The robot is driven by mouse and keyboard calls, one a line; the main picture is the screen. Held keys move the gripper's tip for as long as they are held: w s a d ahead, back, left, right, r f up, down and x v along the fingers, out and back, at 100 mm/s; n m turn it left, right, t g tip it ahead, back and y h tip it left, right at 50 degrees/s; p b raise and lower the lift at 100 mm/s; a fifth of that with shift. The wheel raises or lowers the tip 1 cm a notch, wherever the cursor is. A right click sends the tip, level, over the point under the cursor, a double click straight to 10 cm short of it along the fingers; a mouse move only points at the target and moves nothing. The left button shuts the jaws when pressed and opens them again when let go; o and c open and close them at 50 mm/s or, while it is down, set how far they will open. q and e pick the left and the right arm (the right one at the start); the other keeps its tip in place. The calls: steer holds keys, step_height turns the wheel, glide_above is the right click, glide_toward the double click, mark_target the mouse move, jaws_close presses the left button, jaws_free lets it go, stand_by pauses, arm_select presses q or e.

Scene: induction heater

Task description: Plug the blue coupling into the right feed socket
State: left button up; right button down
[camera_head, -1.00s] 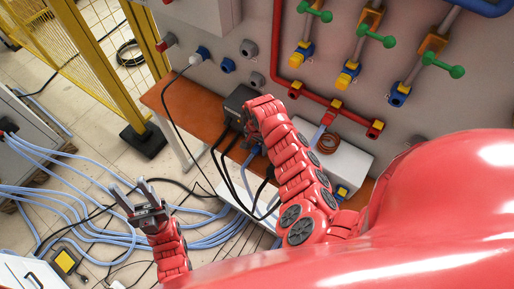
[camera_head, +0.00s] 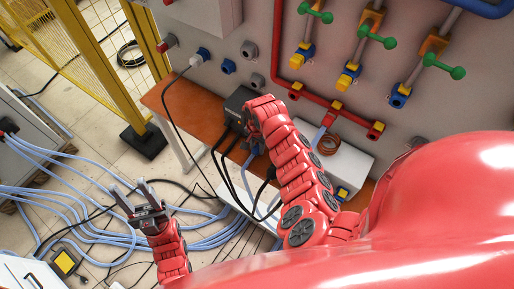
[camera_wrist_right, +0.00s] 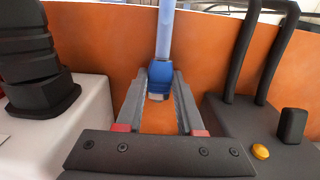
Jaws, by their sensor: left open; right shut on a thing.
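In the right wrist view the blue coupling (camera_wrist_right: 160,76) sits between the tips of my right gripper (camera_wrist_right: 160,90), which is shut on it. A light blue hose (camera_wrist_right: 165,30) runs up from the coupling, and its pale metal end points toward the gripper's palm. In the head view my right arm bends over the table and hides most of that gripper. My left gripper (camera_head: 130,188) is open and empty, above the floor hoses at the lower left. I cannot tell which socket is the right feed socket.
A brown table (camera_head: 188,112) stands against the wall, with a black box (camera_head: 240,101) and a white box (camera_head: 342,157) on it. The wall has a red pipe manifold (camera_head: 277,50) with valves. A yellow fence (camera_head: 85,40) stands left. Black cables hang off the table.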

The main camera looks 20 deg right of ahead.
mark_target(257, 147)
step_height(257, 147, up, 8)
steer(key=shift+w+r+b, duration=0.1)
steer(key=shift+r+b, duration=0.05)
steer(key=shift+b, duration=0.95)
steer(key=shift+r, duration=0.65)
